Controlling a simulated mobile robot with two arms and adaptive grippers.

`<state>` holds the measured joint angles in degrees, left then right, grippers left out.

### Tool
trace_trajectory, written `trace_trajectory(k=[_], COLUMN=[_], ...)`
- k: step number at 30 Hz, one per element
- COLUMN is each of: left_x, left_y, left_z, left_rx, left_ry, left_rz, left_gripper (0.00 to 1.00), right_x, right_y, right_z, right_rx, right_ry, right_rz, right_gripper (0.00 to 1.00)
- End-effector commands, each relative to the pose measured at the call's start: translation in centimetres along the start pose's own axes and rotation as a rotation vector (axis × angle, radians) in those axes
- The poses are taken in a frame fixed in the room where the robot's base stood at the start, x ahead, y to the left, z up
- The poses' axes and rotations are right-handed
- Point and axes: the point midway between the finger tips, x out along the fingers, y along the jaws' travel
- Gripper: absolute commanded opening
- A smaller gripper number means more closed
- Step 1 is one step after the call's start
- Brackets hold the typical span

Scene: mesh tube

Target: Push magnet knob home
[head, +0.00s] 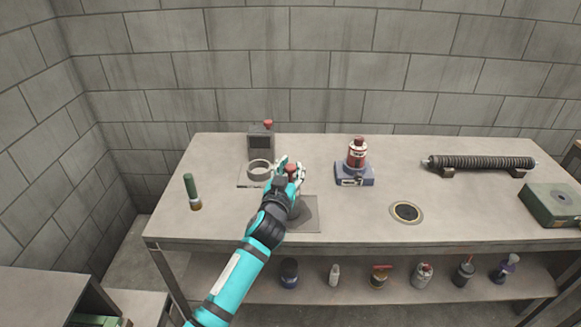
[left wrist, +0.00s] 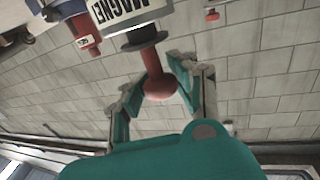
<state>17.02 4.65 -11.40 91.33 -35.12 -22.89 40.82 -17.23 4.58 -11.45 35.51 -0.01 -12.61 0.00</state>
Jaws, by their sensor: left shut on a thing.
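The magnet knob (left wrist: 160,86) is a red ball on a red stem. In the left wrist view it joins a white-labelled body marked MAGNET (left wrist: 125,14) through a dark collar. A length of red stem shows between knob and collar. My left gripper (left wrist: 158,78) is shut on the knob, one finger on each side. In the head view my left gripper (head: 289,166) is above the table, with the red knob (head: 291,169) showing between its fingers. The hand hides most of the magnet body there. My right gripper is not in view.
A grey mat (head: 308,222) lies under my left arm. A ring (head: 258,170) and a grey box (head: 261,145) stand behind left; a green-topped tube (head: 190,190) is further left. A red device on a blue base (head: 354,178) stands right. The front right table area is largely clear.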

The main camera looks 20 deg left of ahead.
Motion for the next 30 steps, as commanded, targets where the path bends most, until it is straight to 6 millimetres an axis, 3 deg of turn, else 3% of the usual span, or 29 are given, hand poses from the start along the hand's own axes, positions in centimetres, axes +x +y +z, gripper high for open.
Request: trace_trajectory(k=[1,2,11,12,19,30], left_x=[-0.01,0.0,-0.04,-0.04,-0.02,-0.85], left_y=[0.02,0.01,-0.02,-0.02,-0.01,0.01], left_z=[1.4,1.57,1.69,1.72,1.54,1.54], left_rx=[-0.003,-0.003,-0.001,-0.001,-0.001,0.0], left_ry=[-0.001,0.0,-0.006,-0.006,-0.003,-0.001], left_rz=[0.0,0.0,-0.001,-0.001,0.0,0.0], left_gripper=[0.0,0.0,0.0,0.26,0.55,0.55], right_x=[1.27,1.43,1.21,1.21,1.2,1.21], right_y=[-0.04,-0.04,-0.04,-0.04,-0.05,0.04], right_z=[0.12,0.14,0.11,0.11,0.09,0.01], right_rx=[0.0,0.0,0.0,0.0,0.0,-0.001], right_ry=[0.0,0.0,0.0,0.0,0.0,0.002], right_rz=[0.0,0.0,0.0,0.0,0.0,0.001], right_gripper=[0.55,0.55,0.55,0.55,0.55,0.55])
